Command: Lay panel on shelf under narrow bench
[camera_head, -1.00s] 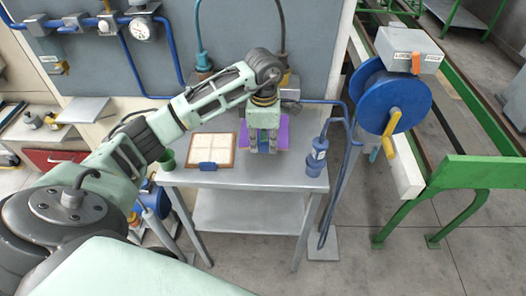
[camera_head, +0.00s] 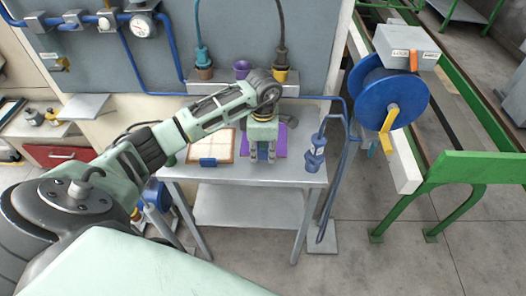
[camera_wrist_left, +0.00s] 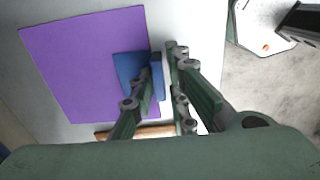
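A flat purple panel (camera_head: 281,140) lies on the grey bench top (camera_head: 300,175). The left wrist view shows the purple panel (camera_wrist_left: 85,65) with a blue handle (camera_wrist_left: 157,77) at its edge. My left gripper (camera_head: 262,158) points down over the panel's front edge. Its fingers (camera_wrist_left: 163,75) are apart, with the blue handle between them; I cannot tell if they touch it. A beige wood-framed panel (camera_head: 222,143) with a blue handle (camera_head: 207,162) lies to the left. Below the bench top is a grey shelf (camera_head: 248,207), bare where visible. My right gripper is not in view.
A blue bottle-like fitting (camera_head: 315,155) is at the bench's right edge. A blue reel (camera_head: 388,100) and a green frame (camera_head: 480,172) stand to the right. Floor (camera_head: 330,270) in front is clear.

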